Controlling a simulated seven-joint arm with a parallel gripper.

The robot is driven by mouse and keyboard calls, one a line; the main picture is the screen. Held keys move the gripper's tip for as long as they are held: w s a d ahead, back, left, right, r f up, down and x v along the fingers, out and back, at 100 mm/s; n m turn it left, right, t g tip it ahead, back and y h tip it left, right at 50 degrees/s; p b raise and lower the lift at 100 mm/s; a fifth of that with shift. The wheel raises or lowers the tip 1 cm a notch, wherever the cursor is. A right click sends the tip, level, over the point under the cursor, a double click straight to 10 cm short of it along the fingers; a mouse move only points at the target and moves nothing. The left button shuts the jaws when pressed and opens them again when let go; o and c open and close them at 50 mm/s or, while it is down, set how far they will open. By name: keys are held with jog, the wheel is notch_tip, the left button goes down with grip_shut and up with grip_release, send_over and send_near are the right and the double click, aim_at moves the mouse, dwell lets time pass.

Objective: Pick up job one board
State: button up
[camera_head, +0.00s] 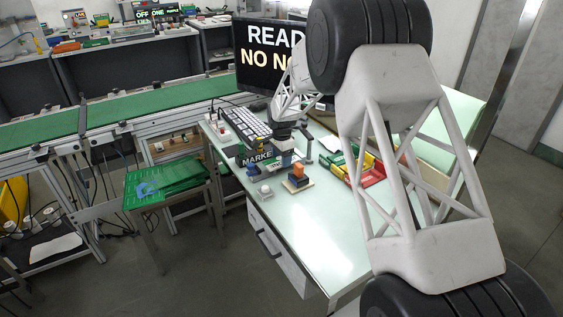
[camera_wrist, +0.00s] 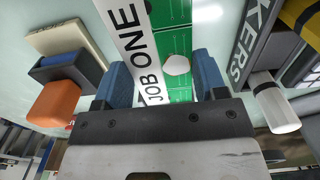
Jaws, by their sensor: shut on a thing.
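The job one board is green with a white strip lettered JOB ONE; in the wrist view the board (camera_wrist: 172,42) runs up from between my blue fingers. A pale roundish patch lies on its green face. My gripper (camera_wrist: 160,82) is shut on the board's near end, with one finger at each side. In the head view my gripper (camera_head: 283,160) is low over the pale table, beside the dark MARKERS holder. The board is too small and too covered there to make out clearly.
The MARKERS holder (camera_wrist: 258,45) stands close at right in the wrist view. An orange block (camera_wrist: 55,103) on a stand is close at left. Red and yellow bins (camera_head: 370,172), a keyboard (camera_head: 245,124) and a monitor are around. The table's front is clear.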

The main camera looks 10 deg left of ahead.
notch_tip(320, 180, up, 10)
dwell(0.8)
dwell(0.6)
jog(key=shift+w+d+r+n, duration=0.3)
jog(key=shift+d+r+n, duration=1)
jog(key=shift+d, duration=4.85)
jog(key=shift+w+d+r+n, duration=0.35)
jog(key=shift+d+r+n, duration=0.9)
jog(key=shift+d, duration=4.85)
jog(key=shift+w+d+r+n, duration=0.3)
jog(key=shift+d+r+n, duration=1)
jog(key=shift+d, duration=4.85)
jog(key=w+a+f+m, duration=0.4)
jog(key=a+f+m, duration=0.3)
jog(key=a+f, duration=0.2)
jog(key=shift+w+a+f+m, duration=0.25)
jog(key=shift+w+f+m, duration=0.1)
jog(key=shift+f, duration=0.2)
